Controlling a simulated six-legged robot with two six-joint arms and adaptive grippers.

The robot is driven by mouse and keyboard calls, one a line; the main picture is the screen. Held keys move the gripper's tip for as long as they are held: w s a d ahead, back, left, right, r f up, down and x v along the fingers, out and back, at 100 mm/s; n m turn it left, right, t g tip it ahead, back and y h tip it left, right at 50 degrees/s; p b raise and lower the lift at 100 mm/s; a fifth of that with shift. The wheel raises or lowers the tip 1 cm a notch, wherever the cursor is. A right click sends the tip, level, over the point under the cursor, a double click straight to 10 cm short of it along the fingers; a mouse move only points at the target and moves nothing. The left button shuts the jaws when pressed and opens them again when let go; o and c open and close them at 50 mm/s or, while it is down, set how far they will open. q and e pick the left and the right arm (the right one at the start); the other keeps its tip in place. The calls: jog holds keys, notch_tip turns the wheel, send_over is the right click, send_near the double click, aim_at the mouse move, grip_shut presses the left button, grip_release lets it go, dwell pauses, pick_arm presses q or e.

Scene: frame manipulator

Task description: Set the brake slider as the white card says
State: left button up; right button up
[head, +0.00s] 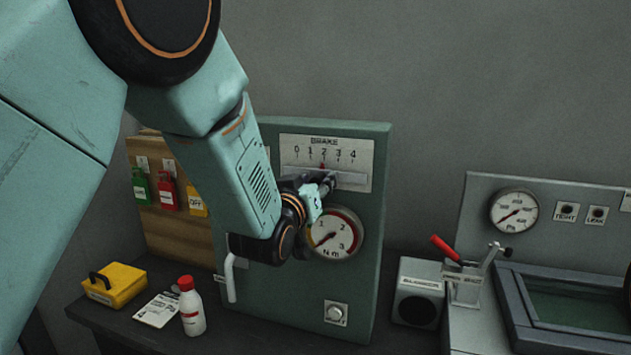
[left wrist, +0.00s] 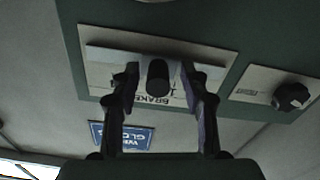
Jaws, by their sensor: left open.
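The brake scale (head: 325,153), marked 0 to 4, is at the top of a green panel (head: 372,220). A red pointer (head: 322,167) stands at about 2. My left gripper (head: 322,187) is in front of the slot below the scale. In the left wrist view, the dark slider knob (left wrist: 157,78) is between the two open fingers of my gripper (left wrist: 162,95), with gaps at both sides. The white card (head: 157,309) lies on the bench at the lower left and shows a 4; its smaller print is unreadable. My right gripper is out of view.
A round N.m gauge (head: 335,234) is just below my gripper. A white handle (head: 230,278) juts from the panel's lower left. A red lever (head: 446,249) stands right.

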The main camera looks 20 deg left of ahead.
pick_arm(q)
jog(key=shift+w+d, duration=0.1)
jog(key=shift+d, duration=0.05)
jog(key=shift+c, duration=1)
grip_shut()
